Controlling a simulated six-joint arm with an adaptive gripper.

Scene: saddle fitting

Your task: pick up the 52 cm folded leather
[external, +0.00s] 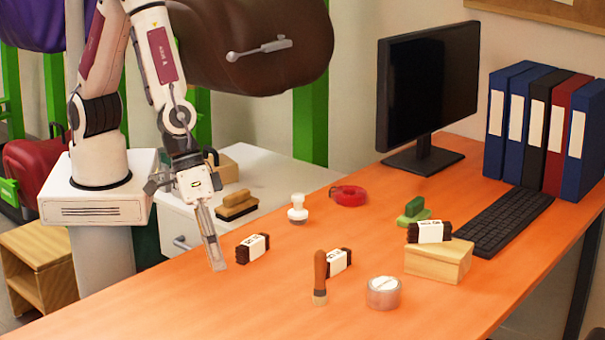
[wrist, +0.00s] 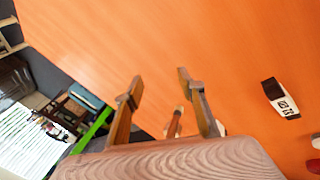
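Several small dark brown folded leathers with white label bands are in the external view. One (external: 243,252) lies on the orange table just right of my gripper. Another (external: 346,256) lies farther right, partly behind a wooden-handled tool. A third (external: 413,232) lies on a wooden block. The label numbers are too small to read surely. My gripper (external: 217,264) points down over the table's left part, apart from the leathers. In the wrist view its fingers (wrist: 158,84) are spread with no leather between them. One leather (wrist: 270,84) shows at the right there.
The wooden-handled tool (external: 320,272) stands upright near a tape roll (external: 382,294). The wooden block (external: 437,262), a white stamp-like piece (external: 297,211), a red tape dispenser (external: 348,196) and a green-topped brush (external: 413,212) surround them. A keyboard (external: 512,220) and monitor (external: 428,90) are behind. The table's front left is clear.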

